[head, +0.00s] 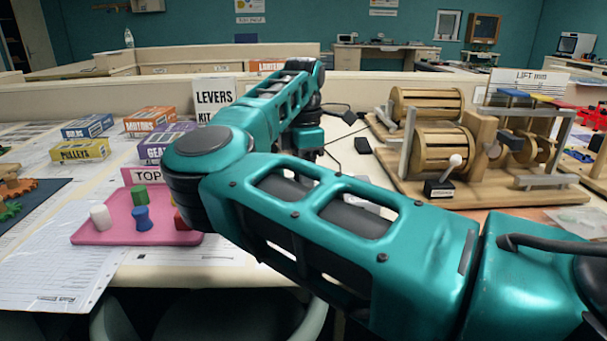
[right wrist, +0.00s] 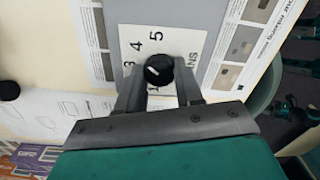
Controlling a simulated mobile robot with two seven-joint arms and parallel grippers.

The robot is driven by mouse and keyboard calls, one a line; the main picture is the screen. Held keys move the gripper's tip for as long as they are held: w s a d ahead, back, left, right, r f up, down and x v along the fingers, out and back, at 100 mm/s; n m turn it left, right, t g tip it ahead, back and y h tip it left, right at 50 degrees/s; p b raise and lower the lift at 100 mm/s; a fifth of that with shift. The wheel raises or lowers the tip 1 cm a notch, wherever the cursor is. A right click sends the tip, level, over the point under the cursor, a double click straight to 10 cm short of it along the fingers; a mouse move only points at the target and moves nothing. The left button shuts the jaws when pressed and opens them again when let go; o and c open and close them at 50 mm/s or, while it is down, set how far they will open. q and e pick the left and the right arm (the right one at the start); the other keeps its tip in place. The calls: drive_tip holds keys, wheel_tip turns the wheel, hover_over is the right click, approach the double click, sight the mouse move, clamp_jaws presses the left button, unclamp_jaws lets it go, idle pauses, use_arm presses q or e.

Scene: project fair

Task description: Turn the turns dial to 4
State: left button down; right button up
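The turns dial (right wrist: 159,70) is a round black knob with a short white mark, on a white numbered card (right wrist: 140,32) in the right wrist view. The digits 3, 4 and 5 show around its left and upper side, and a 1 shows partly below it. The mark sits on the knob's left part; I cannot tell exactly which digit it points to. My right gripper (right wrist: 159,82) has its fingers apart, one on each side of the knob, with a gap visible. The dial is not visible in the head view, where my right arm covers the middle. My left gripper is not in view.
In the head view, a pink tray (head: 100,236) with coloured pegs and several kit boxes (head: 80,150) stand left of my arm. A wooden drum machine (head: 440,150) stands right. Another black knob (right wrist: 9,90) shows at the right wrist view's left edge.

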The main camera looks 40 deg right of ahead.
drive_tip(key=o, duration=0.4)
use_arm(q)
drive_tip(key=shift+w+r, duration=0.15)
use_arm(e)
drive_tip(key=shift+o, duration=0.2)
drive_tip(key=shift+r, duration=0.1)
use_arm(q)
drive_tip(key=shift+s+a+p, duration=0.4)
drive_tip(key=shift+p, duration=0.4)
use_arm(e)
wheel_tip(320, 180, up, 13)
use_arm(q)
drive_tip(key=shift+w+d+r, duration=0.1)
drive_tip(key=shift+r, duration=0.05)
